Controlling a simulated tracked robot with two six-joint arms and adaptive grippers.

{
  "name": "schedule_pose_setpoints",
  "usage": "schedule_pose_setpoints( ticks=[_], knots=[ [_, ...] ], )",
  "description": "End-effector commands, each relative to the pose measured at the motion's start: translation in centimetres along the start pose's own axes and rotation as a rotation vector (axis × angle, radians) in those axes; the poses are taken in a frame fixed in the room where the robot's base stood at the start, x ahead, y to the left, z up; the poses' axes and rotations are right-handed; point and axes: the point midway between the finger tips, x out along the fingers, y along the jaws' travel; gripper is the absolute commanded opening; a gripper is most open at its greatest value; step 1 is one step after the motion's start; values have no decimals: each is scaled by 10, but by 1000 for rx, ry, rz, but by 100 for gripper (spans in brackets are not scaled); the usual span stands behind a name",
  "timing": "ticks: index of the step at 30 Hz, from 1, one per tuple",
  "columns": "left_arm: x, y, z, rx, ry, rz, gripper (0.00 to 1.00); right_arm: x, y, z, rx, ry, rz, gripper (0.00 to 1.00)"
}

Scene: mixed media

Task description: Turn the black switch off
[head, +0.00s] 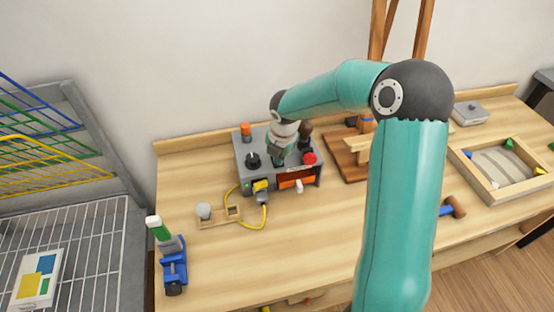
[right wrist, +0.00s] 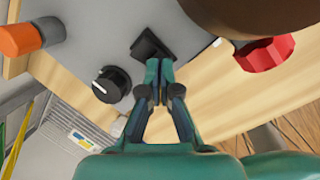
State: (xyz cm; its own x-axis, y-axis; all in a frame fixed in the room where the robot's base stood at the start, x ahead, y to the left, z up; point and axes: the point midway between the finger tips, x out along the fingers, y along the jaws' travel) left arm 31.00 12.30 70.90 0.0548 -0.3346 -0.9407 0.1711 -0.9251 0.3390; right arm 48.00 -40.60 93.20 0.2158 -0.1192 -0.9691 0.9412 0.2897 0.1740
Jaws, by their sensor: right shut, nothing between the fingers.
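The grey control box (head: 243,172) stands on the wooden table. In the right wrist view, the black switch (right wrist: 147,44) is a small black square piece on the box's grey top. My right gripper (right wrist: 158,66) is shut and empty, its fingertips right at the switch's edge; I cannot tell whether they touch. In the head view my right gripper (head: 279,158) is over the middle of the box and hides the switch. I cannot tell which way the switch is set. My left gripper is not in view.
The box also has a round black knob (head: 253,160), a red button (head: 310,158), an orange button (head: 246,130) and a dark brown ball-like part (head: 305,132) close to my gripper. A yellow cable (head: 264,218) lies in front. Clear table lies front right of it.

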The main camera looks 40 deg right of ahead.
Motion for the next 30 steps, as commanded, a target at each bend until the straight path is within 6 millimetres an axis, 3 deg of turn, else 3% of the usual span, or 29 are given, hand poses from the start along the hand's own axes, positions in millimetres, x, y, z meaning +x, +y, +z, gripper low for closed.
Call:
schedule_pose_setpoints(
  ticks=[10,24,30],
  knots=[
    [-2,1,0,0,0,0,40,-2,0,0,0,1,-1,0],
    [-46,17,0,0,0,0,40,-54,10,10,-1,-1,1,0],
    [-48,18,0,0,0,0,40,-57,11,10,-1,0,1,0]
  ],
)
